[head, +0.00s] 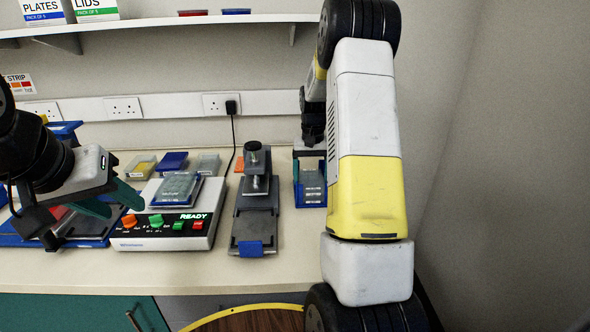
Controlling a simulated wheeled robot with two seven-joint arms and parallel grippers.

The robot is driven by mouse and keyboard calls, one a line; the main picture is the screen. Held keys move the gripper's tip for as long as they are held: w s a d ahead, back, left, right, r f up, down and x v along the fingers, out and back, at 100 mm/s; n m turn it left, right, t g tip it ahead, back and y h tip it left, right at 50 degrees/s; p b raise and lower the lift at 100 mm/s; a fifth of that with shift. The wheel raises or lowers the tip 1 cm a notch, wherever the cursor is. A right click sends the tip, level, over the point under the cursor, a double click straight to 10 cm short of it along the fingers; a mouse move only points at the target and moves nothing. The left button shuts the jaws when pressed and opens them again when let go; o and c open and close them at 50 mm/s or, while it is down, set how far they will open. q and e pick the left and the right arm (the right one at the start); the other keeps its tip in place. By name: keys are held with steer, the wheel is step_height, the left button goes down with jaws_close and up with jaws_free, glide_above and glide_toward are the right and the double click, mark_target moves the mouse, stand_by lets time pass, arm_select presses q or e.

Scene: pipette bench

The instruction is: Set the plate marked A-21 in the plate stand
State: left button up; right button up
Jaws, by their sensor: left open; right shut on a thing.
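A blue upright holder (297,183) stands right of centre on the bench, with grey-blue labelled plates (313,188) in it. The labels are too small to read, so I cannot tell which plate is marked A-21. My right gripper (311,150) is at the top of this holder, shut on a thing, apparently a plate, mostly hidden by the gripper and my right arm. My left gripper (113,201) is open, with teal fingers, just left of the device. A clear plate (178,186) lies in a blue frame on the device.
The white device (170,240) shows READY and has coloured knobs. A grey clamp-like press (255,205) stands between it and the holder. Small yellow, blue and grey boxes (172,162) sit behind. A blue tray (20,236) is at left. The bench front is clear.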

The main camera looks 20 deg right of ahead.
mark_target(311, 181)
steer(key=shift+f, duration=0.15)
steer(key=o, duration=1.4)
steer(key=shift+c, duration=0.2)
step_height(311, 181, up, 12)
steer(key=s+a+r+n+t, duration=0.1)
steer(key=s+a+r+t, duration=0.1)
steer(key=s+a+r, duration=0.45)
steer(key=s+a+r+n+t+y, duration=0.1)
steer(key=s+a, duration=0.3)
steer(key=s, duration=0.7)
steer(key=s+a+r+n+t+y, duration=0.1)
steer(key=s+a+t, duration=0.2)
steer(key=s, duration=0.8)
steer(key=shift+a+n, duration=0.3)
steer(key=shift+a, duration=0.65)
